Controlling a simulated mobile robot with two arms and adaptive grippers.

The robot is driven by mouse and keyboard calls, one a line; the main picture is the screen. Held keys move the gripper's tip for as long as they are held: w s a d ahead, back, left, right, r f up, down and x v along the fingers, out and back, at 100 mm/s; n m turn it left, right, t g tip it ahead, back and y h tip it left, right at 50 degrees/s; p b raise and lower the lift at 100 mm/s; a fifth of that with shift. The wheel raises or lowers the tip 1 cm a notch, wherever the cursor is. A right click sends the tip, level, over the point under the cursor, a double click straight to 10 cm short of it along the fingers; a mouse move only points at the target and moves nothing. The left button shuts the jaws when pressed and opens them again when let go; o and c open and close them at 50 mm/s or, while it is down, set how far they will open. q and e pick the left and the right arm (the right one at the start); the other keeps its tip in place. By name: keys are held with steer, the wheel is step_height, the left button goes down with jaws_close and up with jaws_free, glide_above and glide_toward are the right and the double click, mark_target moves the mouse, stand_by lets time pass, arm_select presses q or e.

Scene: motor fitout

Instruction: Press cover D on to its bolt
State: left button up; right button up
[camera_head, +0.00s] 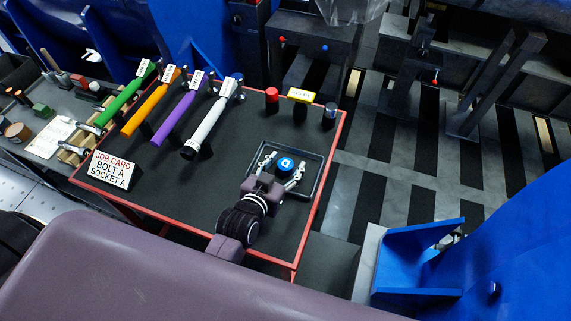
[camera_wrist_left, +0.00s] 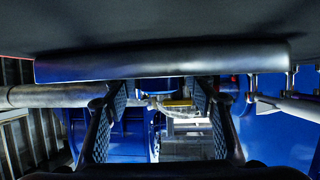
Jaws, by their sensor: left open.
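A round blue cover (camera_head: 285,163) with a white letter on top, too small to read surely, is in the black tray (camera_head: 317,178) at the table's right side. My left gripper (camera_head: 283,170) is open, with one finger on each side of the cover. I cannot tell whether the fingers touch it. In the left wrist view my left gripper (camera_wrist_left: 157,115) shows two spread fingers below the dark tray edge (camera_wrist_left: 160,62); the cover cannot be made out surely there. No bolt matching the cover can be identified. My right gripper is not in view.
Tools with green (camera_head: 124,96), orange (camera_head: 150,108), purple (camera_head: 178,112) and white (camera_head: 211,120) handles stand on the left of the table. A job card (camera_head: 110,171) reads bolt A, socket A. A red cylinder (camera_head: 272,96) and a metal-topped post (camera_head: 329,113) stand along the back.

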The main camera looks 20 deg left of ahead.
arm_select(q)
steer(key=shift+c, duration=0.7)
steer(key=c, duration=0.8)
steer(key=shift+r, duration=0.1)
